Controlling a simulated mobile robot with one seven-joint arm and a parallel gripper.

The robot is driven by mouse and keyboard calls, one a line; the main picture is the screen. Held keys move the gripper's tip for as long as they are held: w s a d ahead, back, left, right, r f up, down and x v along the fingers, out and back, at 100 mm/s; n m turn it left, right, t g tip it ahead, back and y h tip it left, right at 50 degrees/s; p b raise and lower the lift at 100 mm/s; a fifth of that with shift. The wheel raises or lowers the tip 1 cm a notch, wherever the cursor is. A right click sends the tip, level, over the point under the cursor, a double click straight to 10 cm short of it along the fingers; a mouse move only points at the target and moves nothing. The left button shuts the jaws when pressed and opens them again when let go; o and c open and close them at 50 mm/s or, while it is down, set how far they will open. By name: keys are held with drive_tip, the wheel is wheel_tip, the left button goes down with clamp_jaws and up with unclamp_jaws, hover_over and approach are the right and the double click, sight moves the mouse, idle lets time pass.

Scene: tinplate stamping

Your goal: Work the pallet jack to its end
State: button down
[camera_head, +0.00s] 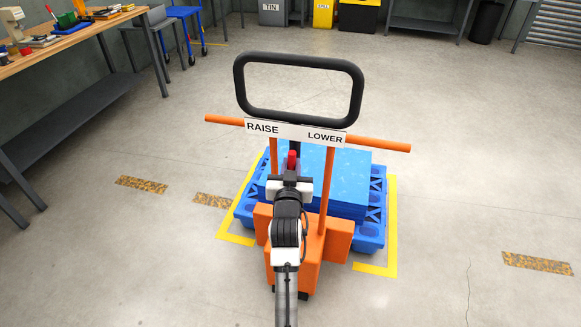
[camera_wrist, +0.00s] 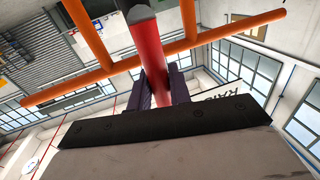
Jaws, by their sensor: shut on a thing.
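The orange pallet jack (camera_head: 338,240) stands in the middle of the head view, with a black loop handle (camera_head: 299,114) and an orange crossbar. A white plate (camera_head: 294,132) on it reads RAISE at left and LOWER at right. A red lever (camera_head: 292,160) shows just below the plate, roughly between the two words. My gripper (camera_head: 291,172) is at this lever. In the wrist view, its two dark fingers (camera_wrist: 158,88) lie on either side of the red lever (camera_wrist: 146,45), closed on it. The lever's grey end sticks out past the fingers. Its base is hidden.
A blue pallet (camera_head: 371,232) with flat blue sheets (camera_head: 343,178) sits behind the jack, inside yellow floor marks (camera_head: 391,230). A workbench (camera_head: 75,45) stands at the left. Bins (camera_head: 322,14) line the back wall. The floor to the right is clear.

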drive_tip(key=shift+s+d+f+m+t+h+b, duration=0.2)
drive_tip(key=shift+d+m+b, duration=0.4)
drive_tip(key=shift+m+b, duration=0.6)
drive_tip(key=shift+s+d+f+m+t+h+b, duration=0.2)
drive_tip(key=shift+d+m+b, duration=0.5)
drive_tip(key=shift+m, duration=0.75)
drive_tip(key=shift+s+d+f+m+t+h+b, duration=0.1)
drive_tip(key=shift+s+d+f+m+t+b, duration=0.25)
drive_tip(key=shift+m+b, duration=0.95)
drive_tip(key=shift+w+d, duration=0.15)
drive_tip(key=c, duration=1.3)
unclamp_jaws()
drive_tip(key=shift+c, duration=0.2)
drive_tip(key=shift+s, duration=0.2)
